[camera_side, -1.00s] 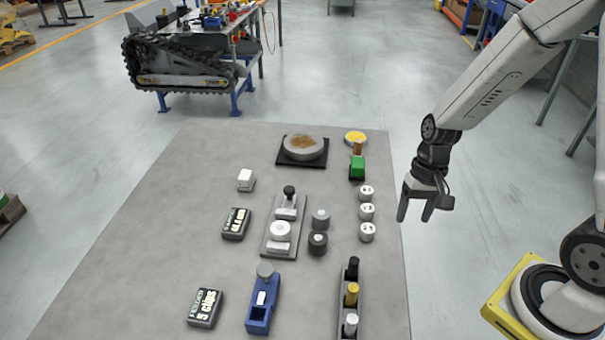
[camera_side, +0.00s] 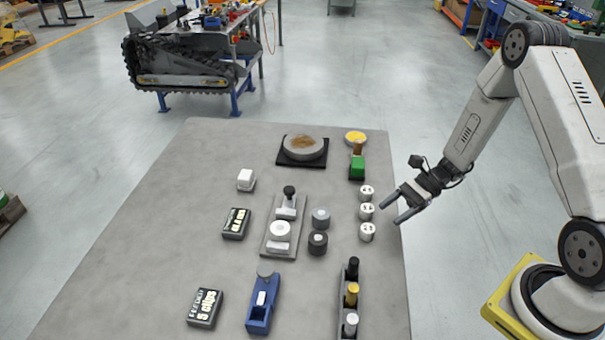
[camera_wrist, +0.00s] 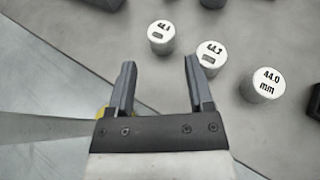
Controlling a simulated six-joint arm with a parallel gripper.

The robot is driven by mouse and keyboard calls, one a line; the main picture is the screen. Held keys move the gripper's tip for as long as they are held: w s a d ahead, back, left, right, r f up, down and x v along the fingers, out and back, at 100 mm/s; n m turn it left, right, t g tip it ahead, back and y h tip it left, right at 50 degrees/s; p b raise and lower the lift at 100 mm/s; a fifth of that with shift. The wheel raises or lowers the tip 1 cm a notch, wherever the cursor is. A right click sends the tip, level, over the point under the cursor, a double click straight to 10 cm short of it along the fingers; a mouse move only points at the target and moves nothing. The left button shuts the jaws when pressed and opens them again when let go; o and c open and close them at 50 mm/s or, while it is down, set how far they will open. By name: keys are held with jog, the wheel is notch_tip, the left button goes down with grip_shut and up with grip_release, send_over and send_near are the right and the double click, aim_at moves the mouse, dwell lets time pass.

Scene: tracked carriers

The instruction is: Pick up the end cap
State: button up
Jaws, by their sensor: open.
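Three short white cylinders, which look like the end caps, stand in a row near the table's right edge: the far one (camera_side: 366,192), the middle one (camera_side: 367,211) and the near one (camera_side: 367,232). In the wrist view their tops carry black print; the rightmost cap (camera_wrist: 265,84) reads 44.0 mm, the middle cap (camera_wrist: 210,57) seems to read 44.3, and the leftmost cap (camera_wrist: 161,38) is hard to read. My gripper (camera_side: 390,214) is open and empty, just right of the row, its fingers pointing left. In the wrist view the gripper (camera_wrist: 160,64) has nothing between its fingers.
A green-and-brown tool (camera_side: 357,167) and a yellow-filled dish (camera_side: 355,138) stand behind the caps. A rack of pegs (camera_side: 341,310) stands in front. Bare table lies far left.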

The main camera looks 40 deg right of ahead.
aim_at(367, 228)
jog(key=shift+x, duration=3.9)
jog(key=shift+d, duration=0.1)
grip_shut()
jog(key=shift+r, duration=0.2)
jog(key=shift+w+r, duration=0.1)
jog(key=shift+r, duration=0.8)
jog(key=s+r, duration=1)
jog(key=s, duration=0.4)
jog(key=shift+d+r, duration=0.25)
jog(key=shift+r, duration=0.15)
